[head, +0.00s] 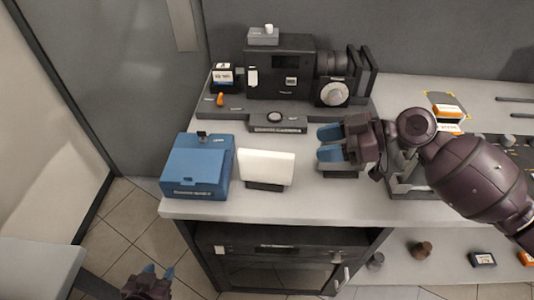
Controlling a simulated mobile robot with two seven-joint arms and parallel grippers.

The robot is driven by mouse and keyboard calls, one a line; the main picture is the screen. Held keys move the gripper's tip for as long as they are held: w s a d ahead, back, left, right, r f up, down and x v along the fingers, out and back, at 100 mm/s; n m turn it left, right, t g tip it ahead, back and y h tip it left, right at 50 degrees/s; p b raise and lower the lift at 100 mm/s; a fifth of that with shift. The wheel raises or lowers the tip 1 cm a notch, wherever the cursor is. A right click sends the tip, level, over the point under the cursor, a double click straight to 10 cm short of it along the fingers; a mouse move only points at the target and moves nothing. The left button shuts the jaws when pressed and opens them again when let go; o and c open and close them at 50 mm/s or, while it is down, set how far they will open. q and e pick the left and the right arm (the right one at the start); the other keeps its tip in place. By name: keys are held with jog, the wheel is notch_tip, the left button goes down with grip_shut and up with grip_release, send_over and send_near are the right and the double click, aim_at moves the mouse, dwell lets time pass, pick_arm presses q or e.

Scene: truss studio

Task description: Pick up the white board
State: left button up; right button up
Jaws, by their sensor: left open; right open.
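The white board (266,166) stands upright on a small dark base (265,185) near the front edge of the light grey table. My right gripper (330,143) is to the right of the board, apart from it, with its blue fingertips open and pointing left. Nothing is between its fingers. My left gripper (150,272) is low at the bottom left, below table height and in front of the table, with only its blue tips and part of its body in view. It is away from the board.
A blue box (198,168) stands just left of the board. Behind is a black camera-like device (281,68) on a dark grey base (277,124). Orange-and-white boxes (447,112) lie at the right.

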aim_at(282, 155)
jog(key=x, duration=0.4)
jog(key=p+x, duration=0.1)
jog(key=x, duration=0.1)
jog(key=shift+s+a, duration=0.3)
jog(key=shift+a, duration=0.05)
jog(key=x, duration=0.3)
jog(key=shift+a+f+p, duration=0.1)
jog(key=shift+p, duration=0.3)
jog(key=shift+a+f, duration=0.2)
jog(key=shift+a, duration=0.1)
pick_arm(q)
notch_tip(282, 155, up, 2)
jog(key=shift+s+a+r, duration=0.1)
jog(key=shift+r, duration=0.05)
pick_arm(e)
grip_shut()
pick_arm(q)
jog(key=shift+s+f, duration=0.25)
jog(key=shift+s, duration=0.15)
